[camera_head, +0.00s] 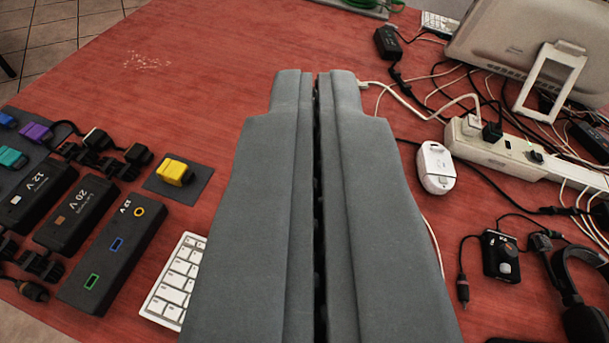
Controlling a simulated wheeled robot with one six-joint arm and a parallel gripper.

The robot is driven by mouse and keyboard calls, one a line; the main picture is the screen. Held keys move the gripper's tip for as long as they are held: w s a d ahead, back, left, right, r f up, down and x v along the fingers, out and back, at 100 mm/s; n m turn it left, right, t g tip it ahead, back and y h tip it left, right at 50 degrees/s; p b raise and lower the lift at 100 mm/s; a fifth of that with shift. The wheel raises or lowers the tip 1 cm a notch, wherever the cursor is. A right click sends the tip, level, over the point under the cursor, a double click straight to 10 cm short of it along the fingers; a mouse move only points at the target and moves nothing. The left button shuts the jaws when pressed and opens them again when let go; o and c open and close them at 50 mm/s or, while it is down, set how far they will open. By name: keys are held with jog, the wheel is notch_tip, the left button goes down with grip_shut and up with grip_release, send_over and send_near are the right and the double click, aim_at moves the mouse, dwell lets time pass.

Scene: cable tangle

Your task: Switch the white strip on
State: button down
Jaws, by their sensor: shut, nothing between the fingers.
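The white strip (483,152) lies at the right, slanting from centre right to the right edge. A white plug and a black plug (492,132) sit in its left end. A small green spot shows on its top, and a small dark part that may be its switch (537,157) is farther right; I cannot tell its position. My gripper (316,80) is shut and empty, with two long grey fingers pointing away over the table. It is left of the strip and apart from it. The fingers hide the middle of the table.
A white device (435,168) lies between my gripper and the strip. A monitor (530,45) and tangled cables are behind the strip. A small black box (500,256) and headphones (580,305) lie in front.

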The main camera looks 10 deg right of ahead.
jog(key=w+f+n+g, duration=0.6)
jog(key=w+f+g, duration=0.1)
jog(key=w, duration=0.4)
jog(key=w+f+n+g, duration=0.7)
jog(key=w+g, duration=0.3)
jog(key=w, duration=0.2)
jog(key=shift+w+d+n, duration=0.15)
jog(key=shift+d+n, duration=0.05)
jog(key=shift+n, duration=0.1)
jog(key=shift+f, duration=0.1)
jog(key=f, duration=0.4)
jog(key=s+f, duration=0.1)
jog(key=f, duration=0.4)
jog(key=s+f, duration=0.1)
jog(key=f, duration=0.3)
jog(key=shift+s+a+f, duration=0.1)
jog(key=shift+a+f, duration=0.2)
jog(key=shift+f, duration=0.05)
